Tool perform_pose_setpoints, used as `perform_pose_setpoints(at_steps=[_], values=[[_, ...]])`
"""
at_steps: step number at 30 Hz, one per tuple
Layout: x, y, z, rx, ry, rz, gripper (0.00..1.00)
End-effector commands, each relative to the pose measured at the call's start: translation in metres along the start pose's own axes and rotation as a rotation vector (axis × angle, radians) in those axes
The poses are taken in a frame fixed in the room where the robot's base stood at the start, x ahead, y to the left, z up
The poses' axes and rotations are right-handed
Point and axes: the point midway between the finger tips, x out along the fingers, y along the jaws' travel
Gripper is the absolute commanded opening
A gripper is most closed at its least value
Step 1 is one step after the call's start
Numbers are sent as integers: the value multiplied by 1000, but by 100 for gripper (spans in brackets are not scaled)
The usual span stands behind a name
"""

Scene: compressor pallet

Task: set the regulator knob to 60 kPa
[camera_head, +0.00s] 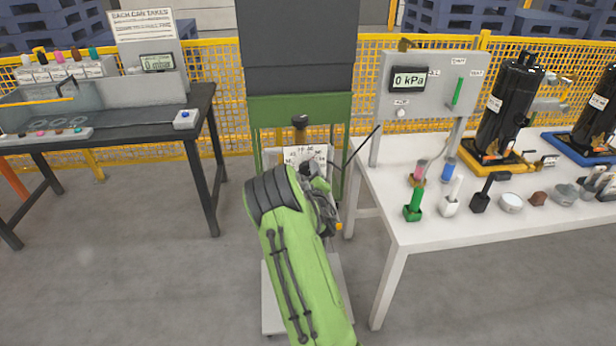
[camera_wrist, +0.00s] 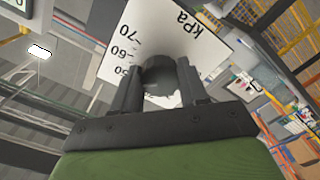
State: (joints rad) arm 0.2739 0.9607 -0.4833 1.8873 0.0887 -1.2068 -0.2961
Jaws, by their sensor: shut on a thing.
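In the wrist view, my gripper (camera_wrist: 160,78) has its two dark fingers on either side of the dark round regulator knob (camera_wrist: 158,70), shut on it. Behind the knob is a white scale plate (camera_wrist: 195,45) with "kPa" and the marks 70, 60 and a partly covered 50. I cannot make out a pointer on the knob. In the head view, the plate (camera_head: 318,155) shows partly behind my green arm, in front of the green cabinet (camera_head: 300,108). My fingers and the knob are mostly hidden there. A display (camera_head: 408,79) on the grey panel at right reads 0 kPa.
A white table (camera_head: 400,215) at right holds small parts, including a green-handled one (camera_head: 414,204), and black compressors. A dark workbench (camera_head: 200,100) stands at left. A yellow mesh fence (camera_head: 215,60) runs behind. The floor between the tables is open left of my arm.

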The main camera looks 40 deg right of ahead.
Motion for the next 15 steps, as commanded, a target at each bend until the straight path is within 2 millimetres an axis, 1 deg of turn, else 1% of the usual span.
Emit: perform_pose_setpoints(at_steps=[1,9,15], values=[[-1,-2,5,43,-6,-1,13],[-1,-4,6,272,-8,-1,13],[-1,-5,5,395,-9,-2,13]])
